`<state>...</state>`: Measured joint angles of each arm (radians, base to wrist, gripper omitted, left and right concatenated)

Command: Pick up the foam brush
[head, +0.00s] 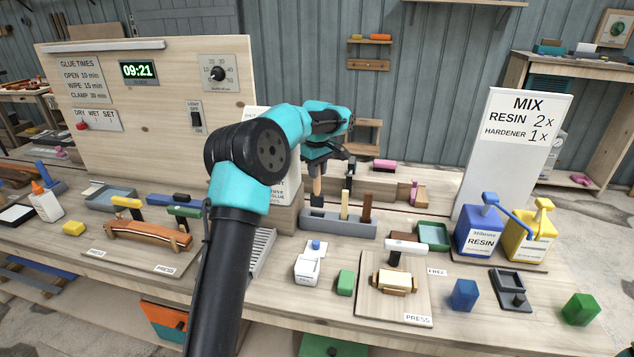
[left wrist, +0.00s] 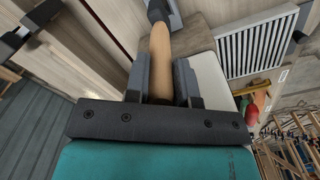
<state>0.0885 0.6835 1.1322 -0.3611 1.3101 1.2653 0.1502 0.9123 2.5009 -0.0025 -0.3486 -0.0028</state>
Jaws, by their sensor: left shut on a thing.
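The foam brush has a tan wooden handle (head: 317,186) and a dark head below it. It hangs upright under my left gripper (head: 322,163), just above the left part of a grey rack (head: 338,227). In the left wrist view, the brush's handle (left wrist: 160,62) lies between the two fingers of my left gripper (left wrist: 161,85), which are shut on it. The brush's grey head shows at the top edge there. Whether the head is fully clear of the rack is hard to tell. My right gripper is not in view.
A light stick (head: 344,204) and a brown stick (head: 367,208) stand in the rack. Blue resin (head: 479,238) and yellow hardener (head: 527,240) jugs stand at right.

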